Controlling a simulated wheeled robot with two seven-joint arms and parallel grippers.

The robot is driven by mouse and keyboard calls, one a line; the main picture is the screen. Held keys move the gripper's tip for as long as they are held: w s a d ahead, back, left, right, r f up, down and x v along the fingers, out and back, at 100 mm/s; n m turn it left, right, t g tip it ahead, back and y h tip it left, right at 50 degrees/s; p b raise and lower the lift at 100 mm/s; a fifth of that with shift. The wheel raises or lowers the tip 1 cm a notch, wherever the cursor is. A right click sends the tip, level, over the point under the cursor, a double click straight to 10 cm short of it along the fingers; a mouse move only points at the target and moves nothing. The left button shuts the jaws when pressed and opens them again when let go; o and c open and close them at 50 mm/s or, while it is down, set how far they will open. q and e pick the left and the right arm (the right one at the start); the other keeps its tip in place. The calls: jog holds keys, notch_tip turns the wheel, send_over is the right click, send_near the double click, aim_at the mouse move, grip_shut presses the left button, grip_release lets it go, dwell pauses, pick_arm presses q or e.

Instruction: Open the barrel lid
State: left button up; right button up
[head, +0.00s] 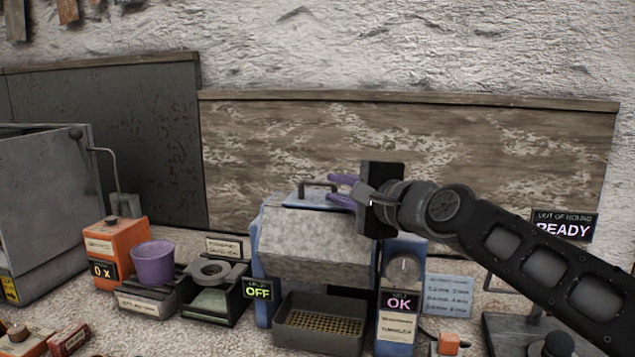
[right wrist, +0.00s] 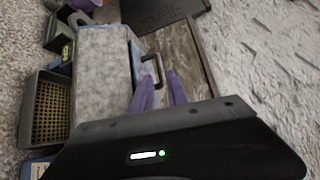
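The tumbler's barrel (head: 315,236) is a mottled pale grey block between blue side panels, and its lid looks closed. A dark bar handle (head: 318,184) stands on its top; it also shows in the right wrist view (right wrist: 151,61). My right gripper (head: 336,188) is at the right end of this handle, its two purple fingers apart. In the right wrist view the fingers (right wrist: 160,74) point at the handle, with a gap between them. I cannot tell whether they touch it. My left gripper is not in view.
A mesh-bottomed tray (head: 320,338) sits in front of the barrel. A control panel with a knob (head: 404,268) and an OK sign stands to its right. A purple cup (head: 153,263) and an orange box (head: 117,250) are at left. A wooden board (head: 480,150) stands behind.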

aim_at(320, 184)
jog(key=p+x, duration=0.3)
jog(key=x, duration=0.4)
jog(key=shift+a, duration=0.1)
jog(key=shift+w, duration=0.1)
grip_shut()
dwell(1.2)
